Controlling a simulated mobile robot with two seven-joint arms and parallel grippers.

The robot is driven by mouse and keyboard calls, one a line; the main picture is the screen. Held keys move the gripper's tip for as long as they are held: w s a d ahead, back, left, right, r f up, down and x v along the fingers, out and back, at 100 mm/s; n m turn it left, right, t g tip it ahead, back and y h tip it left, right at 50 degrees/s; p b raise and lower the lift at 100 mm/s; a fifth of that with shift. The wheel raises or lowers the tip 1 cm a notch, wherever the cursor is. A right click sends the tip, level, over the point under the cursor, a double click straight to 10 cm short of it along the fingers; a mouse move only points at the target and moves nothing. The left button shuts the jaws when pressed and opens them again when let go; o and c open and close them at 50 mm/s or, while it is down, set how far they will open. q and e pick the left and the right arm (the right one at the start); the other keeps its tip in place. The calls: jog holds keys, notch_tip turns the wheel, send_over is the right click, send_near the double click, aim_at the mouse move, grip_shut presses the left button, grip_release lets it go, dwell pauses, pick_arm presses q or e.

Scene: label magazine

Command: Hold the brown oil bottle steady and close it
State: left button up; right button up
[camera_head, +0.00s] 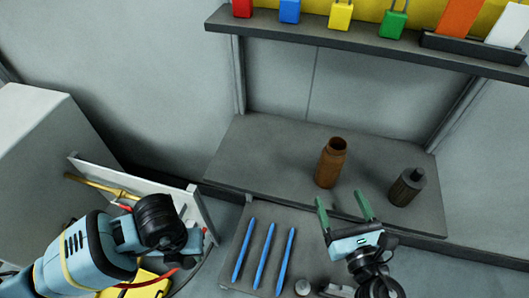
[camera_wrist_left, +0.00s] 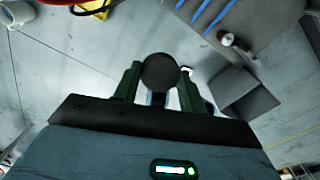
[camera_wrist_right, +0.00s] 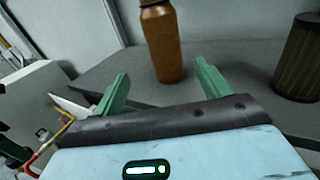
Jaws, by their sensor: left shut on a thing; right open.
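The brown oil bottle (camera_head: 330,166) stands upright on the grey bench, its dark mouth open at the top. In the right wrist view the bottle (camera_wrist_right: 163,45) is beyond my fingertips, its top cut off. My right gripper (camera_head: 338,196) is open and empty, just in front of the bottle and apart from it. My left gripper (camera_wrist_left: 159,88) is shut on a dark round cap-like piece (camera_wrist_left: 159,71), seen face-on in the left wrist view. In the head view my left wrist hides the fingers and this piece, over the open drawer at the lower left.
A dark ribbed bottle (camera_head: 405,189) stands right of the brown one. Three blue sticks (camera_head: 263,256) lie on a grey surface in front. An open drawer (camera_head: 185,193) holds tools. A shelf (camera_head: 400,57) with coloured padlocks spans above. Bench left of the bottle is clear.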

aim_at(330, 177)
pick_arm(q)
jog(key=shift+r, duration=0.15)
jog(key=shift+w+r+p, duration=0.25)
jog(key=shift+r+p, duration=0.4)
jog(key=shift+r, duration=0.2)
pick_arm(e)
jog(key=w, duration=0.4)
jog(key=w+a, duration=0.1)
jog(key=w, duration=0.1)
jog(key=shift+w+a, duration=0.1)
jog(key=shift+w, duration=0.2)
pick_arm(q)
jog(key=shift+r, duration=0.3)
pick_arm(e)
jog(key=shift+w+a, duration=0.15)
jog(key=shift+w, duration=2.5)
jog(key=c, duration=1.2)
